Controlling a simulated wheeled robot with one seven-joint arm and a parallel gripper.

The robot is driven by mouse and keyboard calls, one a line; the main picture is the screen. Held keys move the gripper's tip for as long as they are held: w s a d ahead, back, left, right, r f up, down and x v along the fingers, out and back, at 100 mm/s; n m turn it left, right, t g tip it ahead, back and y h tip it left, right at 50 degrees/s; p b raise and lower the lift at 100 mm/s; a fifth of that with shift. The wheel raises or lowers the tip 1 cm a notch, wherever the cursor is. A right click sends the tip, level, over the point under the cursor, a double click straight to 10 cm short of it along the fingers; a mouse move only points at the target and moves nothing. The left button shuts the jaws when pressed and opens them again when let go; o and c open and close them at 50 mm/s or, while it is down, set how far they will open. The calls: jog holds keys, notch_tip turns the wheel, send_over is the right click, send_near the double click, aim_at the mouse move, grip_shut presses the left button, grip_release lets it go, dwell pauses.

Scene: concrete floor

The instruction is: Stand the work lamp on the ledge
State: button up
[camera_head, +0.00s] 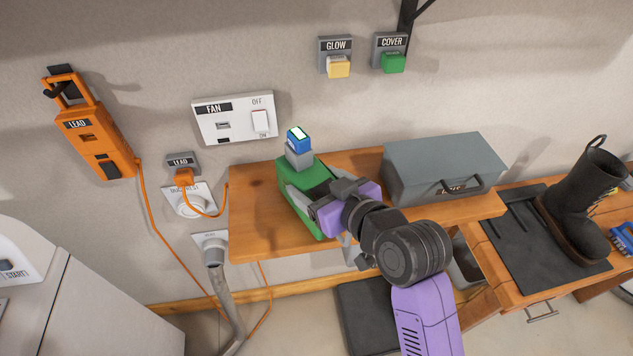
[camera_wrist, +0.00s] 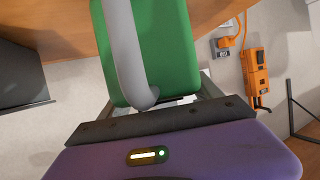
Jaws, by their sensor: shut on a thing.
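The work lamp appears as a green body (camera_head: 308,176) with a grey handle and a grey-and-blue top piece bearing a small pale panel. My gripper (camera_head: 322,208) is shut on it from the right. The lamp looks roughly upright, over the left part of the wooden ledge (camera_head: 252,222). I cannot tell whether its base touches the wood. In the wrist view the green body (camera_wrist: 172,45) and grey handle (camera_wrist: 122,45) fill the space ahead of my gripper (camera_wrist: 155,103). The fingers partly hide the lamp's lower side.
A grey metal box (camera_head: 435,165) occupies the ledge's right part. An orange lead device (camera_head: 100,140) hangs on the wall; its cord runs to a plug and beneath the ledge. A black boot (camera_head: 580,205) stands on a mat at right. The ledge's left end is bare.

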jog(key=shift+f+b, duration=0.25)
jog(key=shift+b, duration=0.05)
